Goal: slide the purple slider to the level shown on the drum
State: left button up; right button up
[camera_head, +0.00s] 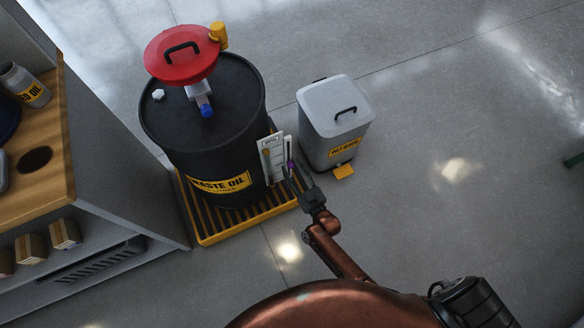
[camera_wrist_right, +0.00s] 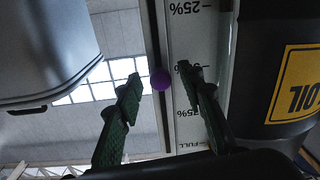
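The black waste oil drum (camera_head: 205,140) stands on a yellow-edged grate. A white scale board (camera_head: 271,150) is at its right side, with a small brownish marker (camera_head: 266,152) on its left part. The purple slider (camera_head: 291,164) is on the board's right edge. In the right wrist view the slider (camera_wrist_right: 160,79) is a purple ball on a dark rail beside the percent scale (camera_wrist_right: 190,30), whose lettering is partly hidden by a finger. My right gripper (camera_wrist_right: 160,72) is open, its fingertips on either side of the slider; contact is unclear. My left gripper is out of view.
A grey pedal bin (camera_head: 335,115) stands just right of the board. A red lid (camera_head: 183,55) and a funnel-like fitting are on top of the drum. A wood-topped cabinet (camera_head: 60,130) is at left.

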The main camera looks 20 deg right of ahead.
jog(key=shift+c, duration=0.3)
grip_shut()
dwell(0.5)
